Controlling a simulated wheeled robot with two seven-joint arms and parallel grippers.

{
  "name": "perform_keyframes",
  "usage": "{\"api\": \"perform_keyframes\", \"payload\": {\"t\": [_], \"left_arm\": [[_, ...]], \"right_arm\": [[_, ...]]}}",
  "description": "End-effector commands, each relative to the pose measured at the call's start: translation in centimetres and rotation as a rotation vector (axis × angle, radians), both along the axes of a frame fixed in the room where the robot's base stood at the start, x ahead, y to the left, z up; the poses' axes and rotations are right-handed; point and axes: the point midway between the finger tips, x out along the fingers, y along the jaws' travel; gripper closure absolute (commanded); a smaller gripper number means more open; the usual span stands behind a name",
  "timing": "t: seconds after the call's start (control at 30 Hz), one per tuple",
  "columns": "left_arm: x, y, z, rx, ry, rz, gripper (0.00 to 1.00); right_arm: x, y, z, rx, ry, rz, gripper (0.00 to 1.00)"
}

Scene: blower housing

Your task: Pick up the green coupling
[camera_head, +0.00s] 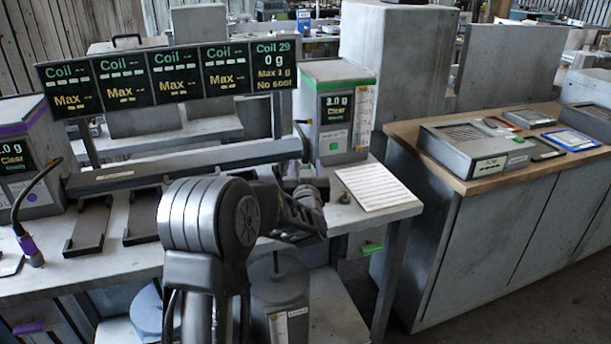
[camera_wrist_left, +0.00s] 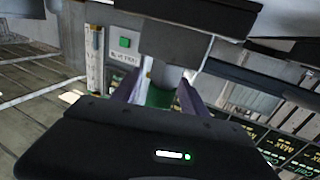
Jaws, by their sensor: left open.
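The green coupling (camera_wrist_left: 159,97) shows as a green patch between the two fingers of my left gripper (camera_wrist_left: 160,92) in the left wrist view. A pale grey part lies just beyond it, and the gripper's dark body hides the near side. In the head view my left gripper (camera_head: 304,174) is at the right end of the bench, in front of the green-topped unit. Its fingers are apart, one on each side of the coupling. I cannot tell whether they touch it. In the head view the coupling is mostly hidden by the gripper. My right gripper is not in view.
The green-topped unit (camera_head: 336,112) stands close behind the gripper, with a black cable (camera_head: 302,140) beside it. A display row (camera_head: 170,75) spans the bench on the left. A white sheet (camera_head: 378,187) lies to the right. A purple coupling (camera_head: 31,250) stands at far left.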

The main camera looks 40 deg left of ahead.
Motion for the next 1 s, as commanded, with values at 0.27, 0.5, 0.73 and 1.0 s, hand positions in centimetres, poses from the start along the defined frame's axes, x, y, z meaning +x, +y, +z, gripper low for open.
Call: {"api": "perform_keyframes", "payload": {"t": [0.27,0.5,0.73,1.0], "left_arm": [[-0.01,-0.02,0.02,0.000,0.000,0.000,0.50],[-0.01,-0.02,0.02,0.000,0.000,0.000,0.70],[-0.01,-0.02,0.02,0.000,0.000,0.000,0.89],[-0.01,-0.02,0.02,0.000,0.000,0.000,1.00]], "right_arm": [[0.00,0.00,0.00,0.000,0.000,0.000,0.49],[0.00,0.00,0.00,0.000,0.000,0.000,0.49],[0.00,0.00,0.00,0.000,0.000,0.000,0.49],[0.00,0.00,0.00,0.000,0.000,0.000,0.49]]}}
